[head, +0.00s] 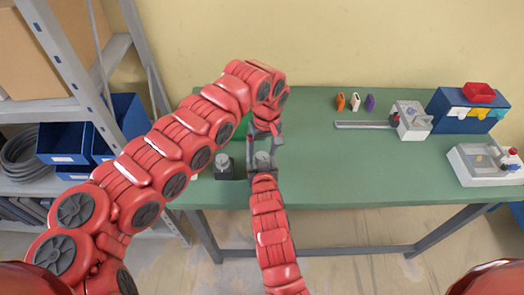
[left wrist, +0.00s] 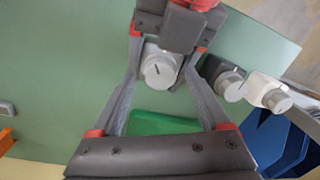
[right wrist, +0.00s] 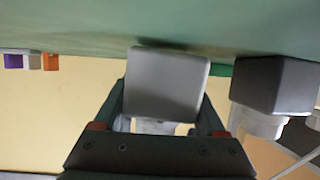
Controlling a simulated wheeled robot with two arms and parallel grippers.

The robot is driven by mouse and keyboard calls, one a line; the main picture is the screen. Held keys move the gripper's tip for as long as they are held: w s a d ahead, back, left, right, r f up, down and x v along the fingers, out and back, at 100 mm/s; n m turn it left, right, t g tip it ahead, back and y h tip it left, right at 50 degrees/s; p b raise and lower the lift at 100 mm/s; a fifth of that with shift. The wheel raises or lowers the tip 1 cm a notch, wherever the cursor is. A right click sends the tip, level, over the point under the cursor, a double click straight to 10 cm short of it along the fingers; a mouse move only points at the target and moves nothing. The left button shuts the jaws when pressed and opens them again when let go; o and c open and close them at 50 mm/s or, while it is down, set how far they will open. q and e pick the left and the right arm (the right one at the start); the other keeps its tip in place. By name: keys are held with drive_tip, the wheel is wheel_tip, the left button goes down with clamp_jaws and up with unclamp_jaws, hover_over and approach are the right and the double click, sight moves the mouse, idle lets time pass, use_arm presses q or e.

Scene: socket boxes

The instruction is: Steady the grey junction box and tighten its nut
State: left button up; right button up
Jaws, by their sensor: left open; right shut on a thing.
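The grey junction box (head: 263,163) stands on the green workbench near its front edge. Its round nut (left wrist: 160,70) faces up, with a dark line across it. My right gripper (head: 262,172) comes in from the front and is shut on the box; in the right wrist view the grey box (right wrist: 167,85) fills the space between its fingers. My left gripper (head: 263,138) is above the box, pointing down and open. In the left wrist view its fingers lie on either side of the nut, apart from it.
A dark box (head: 224,167) with a nut stands just left, and a white one (left wrist: 266,88) beyond it. A bright green item (left wrist: 160,123) is partly hidden behind my left arm.

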use_arm(q)
clamp_jaws()
idle(0.4)
drive_tip(key=shift+m, duration=3.2)
unclamp_jaws()
